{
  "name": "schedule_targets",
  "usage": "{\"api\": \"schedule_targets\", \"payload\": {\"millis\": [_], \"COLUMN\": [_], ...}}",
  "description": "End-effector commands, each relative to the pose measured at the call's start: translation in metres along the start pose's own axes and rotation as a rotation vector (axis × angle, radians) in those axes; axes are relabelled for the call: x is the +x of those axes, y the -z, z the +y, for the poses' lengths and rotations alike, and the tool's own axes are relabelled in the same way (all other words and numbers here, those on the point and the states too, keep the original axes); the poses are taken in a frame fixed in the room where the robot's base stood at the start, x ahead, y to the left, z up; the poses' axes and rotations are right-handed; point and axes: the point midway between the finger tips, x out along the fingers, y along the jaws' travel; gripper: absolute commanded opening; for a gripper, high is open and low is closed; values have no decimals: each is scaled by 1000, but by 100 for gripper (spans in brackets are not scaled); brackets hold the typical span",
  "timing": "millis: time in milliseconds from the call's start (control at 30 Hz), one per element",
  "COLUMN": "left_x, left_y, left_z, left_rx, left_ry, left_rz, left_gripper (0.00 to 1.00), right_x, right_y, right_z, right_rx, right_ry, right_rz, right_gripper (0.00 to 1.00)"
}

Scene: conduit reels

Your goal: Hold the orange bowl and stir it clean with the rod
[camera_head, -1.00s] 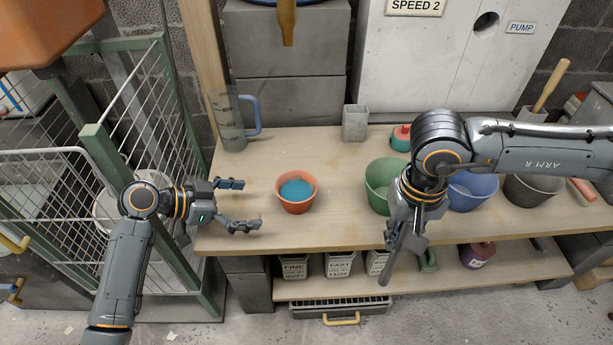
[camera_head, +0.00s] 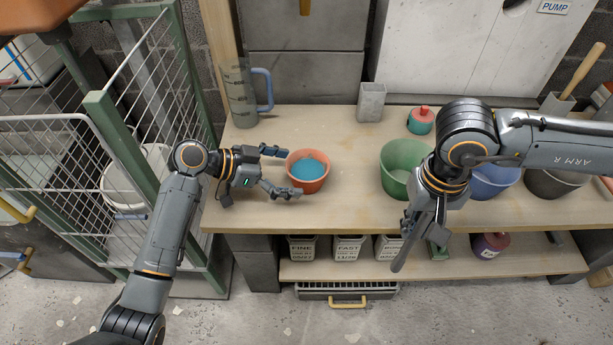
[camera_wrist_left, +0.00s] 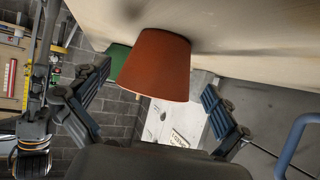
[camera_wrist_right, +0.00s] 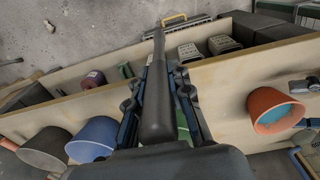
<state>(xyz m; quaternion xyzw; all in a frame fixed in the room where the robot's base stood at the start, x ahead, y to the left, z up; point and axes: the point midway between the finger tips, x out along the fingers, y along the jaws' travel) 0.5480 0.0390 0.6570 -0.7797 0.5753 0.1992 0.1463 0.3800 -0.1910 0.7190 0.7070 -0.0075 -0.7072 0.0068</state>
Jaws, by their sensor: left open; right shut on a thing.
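The orange bowl (camera_head: 308,176) stands upright on the wooden bench, with blue stuff inside. In the left wrist view the bowl (camera_wrist_left: 156,64) shows between the spread fingers. My left gripper (camera_head: 285,171) is open, its fingertips at the bowl's left side; whether they touch it I cannot tell. My right gripper (camera_head: 430,222) is shut on the grey rod (camera_head: 408,243), which points down in front of the bench edge, right of the bowl. In the right wrist view the rod (camera_wrist_right: 157,95) lies between the fingers, and the bowl (camera_wrist_right: 272,110) is at right.
On the bench (camera_head: 340,205), a green bowl (camera_head: 396,165), blue bowl (camera_head: 492,180) and dark bowl (camera_head: 552,183) stand right of the orange bowl. A clear jug (camera_head: 240,97) and grey cup (camera_head: 371,102) stand behind. A wire cage (camera_head: 95,150) is at left.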

Motion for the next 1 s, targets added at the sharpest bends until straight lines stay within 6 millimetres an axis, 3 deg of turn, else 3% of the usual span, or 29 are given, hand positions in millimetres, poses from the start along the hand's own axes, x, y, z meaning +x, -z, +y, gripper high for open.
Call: {"api": "schedule_targets", "payload": {"millis": [300,667,867,1000], "left_x": [30,33,33,32], "left_y": [-1,0,0,0], "left_z": [0,0,0,0], "left_rx": [1,1,1,1], "left_ry": [0,1,1,1], "left_rz": [-1,-1,-1,-1], "left_gripper": [100,100,62,62], "right_x": [14,14,14,14], "right_y": [0,0,0,0], "right_z": [0,0,0,0], "right_rx": [0,0,0,0], "right_ry": [0,0,0,0], "right_rz": [1,0,0,0], "right_gripper": [0,0,0,0]}}
